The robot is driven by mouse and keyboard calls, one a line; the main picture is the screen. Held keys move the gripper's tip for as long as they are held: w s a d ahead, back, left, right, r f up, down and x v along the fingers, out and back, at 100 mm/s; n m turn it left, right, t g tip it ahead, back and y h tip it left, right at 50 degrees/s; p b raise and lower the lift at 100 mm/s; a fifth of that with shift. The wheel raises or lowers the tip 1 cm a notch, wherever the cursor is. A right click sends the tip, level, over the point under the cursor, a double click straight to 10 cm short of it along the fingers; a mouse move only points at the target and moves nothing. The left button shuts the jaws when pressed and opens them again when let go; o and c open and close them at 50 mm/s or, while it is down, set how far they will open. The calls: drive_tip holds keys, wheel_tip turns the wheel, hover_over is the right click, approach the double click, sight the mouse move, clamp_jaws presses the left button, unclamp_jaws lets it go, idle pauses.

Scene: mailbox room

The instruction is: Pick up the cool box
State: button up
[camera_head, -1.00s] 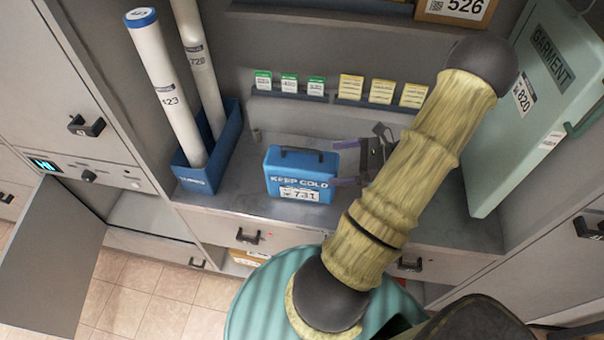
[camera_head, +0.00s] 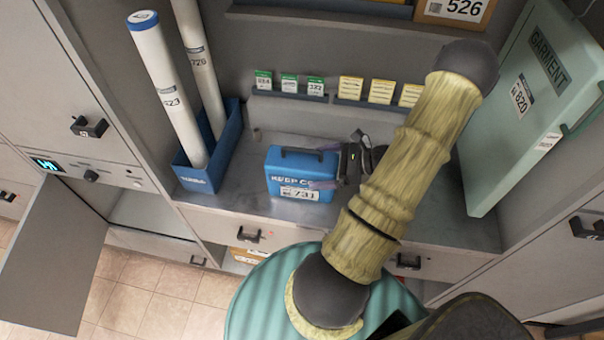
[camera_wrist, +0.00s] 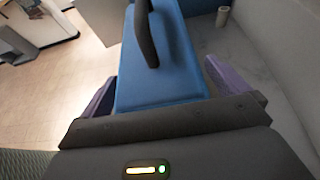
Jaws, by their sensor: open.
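The cool box (camera_head: 284,178) is a blue case marked "KEEP CO…" with a 731 label and a dark top handle. It stands upright on the grey counter, and its right end is partly hidden by my gripper. My gripper (camera_head: 325,168) is open at the box's right end. In the wrist view, the box (camera_wrist: 165,70) lies between the two purple fingers of my gripper (camera_wrist: 160,85), one along each side. The dark handle (camera_wrist: 147,35) rises ahead of the fingers. I cannot tell whether the fingers touch the box.
A blue bin (camera_head: 186,178) with two tall white tubes stands left of the box. A green garment case (camera_head: 530,105) leans at the right. Small cards (camera_head: 289,84) line the back wall. An open cabinet door (camera_head: 50,265) hangs at lower left. Bare counter (camera_head: 240,193) lies around the box.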

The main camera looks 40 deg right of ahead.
drive_tip(key=c, duration=2)
drive_tip(key=shift+r, duration=0.2)
wheel_tip(320, 180, up, 10)
drive_tip(key=shift+f+b, duration=0.1)
drive_tip(key=shift+b, duration=0.25)
